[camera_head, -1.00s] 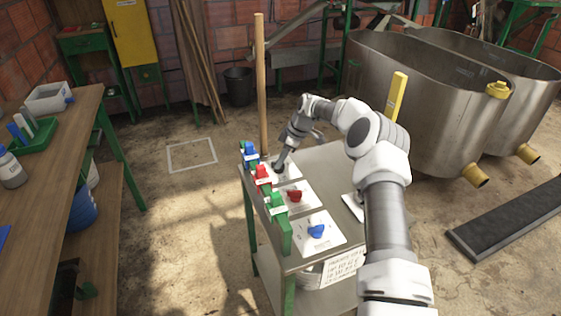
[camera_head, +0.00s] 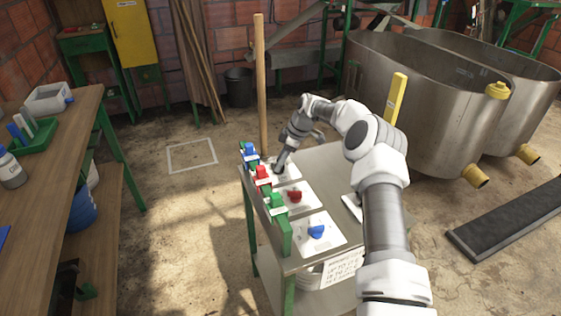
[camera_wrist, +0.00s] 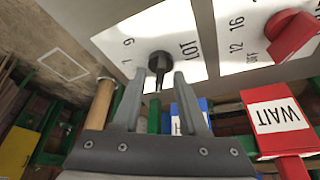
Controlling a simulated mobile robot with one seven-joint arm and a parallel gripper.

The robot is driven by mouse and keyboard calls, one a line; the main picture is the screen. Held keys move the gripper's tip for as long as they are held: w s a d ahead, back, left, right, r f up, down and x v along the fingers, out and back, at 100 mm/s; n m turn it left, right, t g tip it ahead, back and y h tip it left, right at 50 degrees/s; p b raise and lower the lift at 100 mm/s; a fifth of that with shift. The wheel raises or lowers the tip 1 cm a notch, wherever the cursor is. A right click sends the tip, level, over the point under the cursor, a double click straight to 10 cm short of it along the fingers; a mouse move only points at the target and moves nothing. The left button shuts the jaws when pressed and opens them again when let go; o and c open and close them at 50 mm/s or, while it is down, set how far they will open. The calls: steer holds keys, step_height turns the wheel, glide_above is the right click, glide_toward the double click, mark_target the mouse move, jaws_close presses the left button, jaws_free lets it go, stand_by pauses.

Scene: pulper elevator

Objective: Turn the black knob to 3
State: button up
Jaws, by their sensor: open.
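The black knob (camera_wrist: 159,63) shows in the wrist view on a white plate (camera_wrist: 185,30) marked LOT with digits around it. Its exact setting is hard to read. My gripper (camera_wrist: 158,82) is open, with its two fingertips on either side of the knob's near part. I cannot tell whether they touch it. In the head view my gripper (camera_head: 280,166) points down at the far white plate (camera_head: 291,172) on the metal cart, and hides most of the knob.
The cart (camera_head: 330,165) also bears a red knob (camera_head: 294,196) and a blue knob (camera_head: 316,231) on white plates. Blue, red and green upright tags (camera_head: 279,212) line its left edge. A wooden pole (camera_head: 260,90) stands behind. Steel tanks (camera_head: 425,100) are at right.

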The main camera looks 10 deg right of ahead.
steer(key=p+v, duration=0.2)
steer(key=v, duration=1.5)
steer(key=shift+r+p, duration=0.2)
steer(key=shift+p, duration=0.1)
steer(key=shift+d, duration=0.1)
